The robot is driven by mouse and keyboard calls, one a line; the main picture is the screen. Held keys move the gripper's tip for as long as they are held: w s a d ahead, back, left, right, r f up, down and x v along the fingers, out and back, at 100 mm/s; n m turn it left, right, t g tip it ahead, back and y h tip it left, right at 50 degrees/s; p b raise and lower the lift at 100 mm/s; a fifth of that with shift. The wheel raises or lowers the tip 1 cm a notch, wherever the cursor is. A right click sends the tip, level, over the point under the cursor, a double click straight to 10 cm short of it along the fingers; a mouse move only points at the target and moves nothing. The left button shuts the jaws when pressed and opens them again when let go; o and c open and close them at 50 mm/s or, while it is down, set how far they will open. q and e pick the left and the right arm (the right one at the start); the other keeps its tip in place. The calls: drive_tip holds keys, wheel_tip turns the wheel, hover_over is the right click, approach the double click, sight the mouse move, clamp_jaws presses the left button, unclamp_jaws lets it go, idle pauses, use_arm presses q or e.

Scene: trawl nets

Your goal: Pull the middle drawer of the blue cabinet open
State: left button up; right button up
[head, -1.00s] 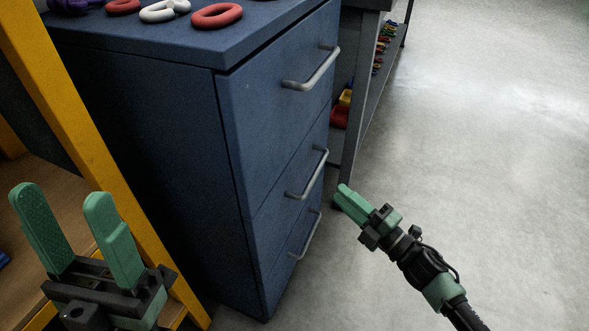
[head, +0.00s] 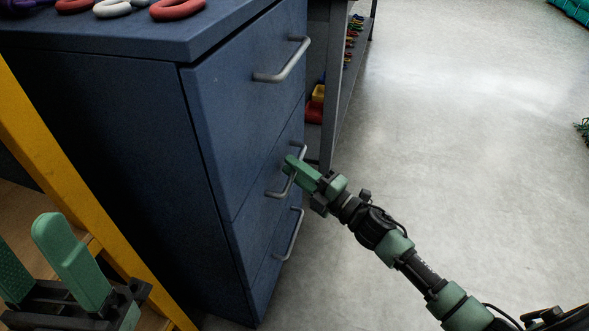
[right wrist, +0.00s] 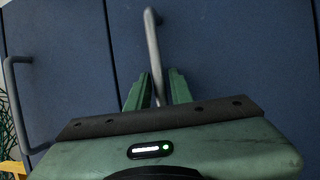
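The blue cabinet (head: 120,130) stands at the left in the head view, its drawers looking shut. The middle drawer (head: 245,180) has a grey bar handle (head: 271,194). My right gripper (head: 290,163) is at this handle. In the right wrist view the handle (right wrist: 153,50) runs down between the two green fingers (right wrist: 157,88), with a gap to each side, so the gripper is open around it. My left gripper (head: 25,245) is open and empty at the lower left, its left finger cut off by the frame edge.
The top drawer handle (head: 283,62) and bottom drawer handle (head: 291,235) lie above and below. Red and white rings (head: 178,9) lie on the cabinet top. A yellow post (head: 75,190) stands left. A grey shelf unit (head: 345,100) stands behind.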

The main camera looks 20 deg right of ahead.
drive_tip(key=shift+c, duration=0.3)
clamp_jaws()
idle(1.1)
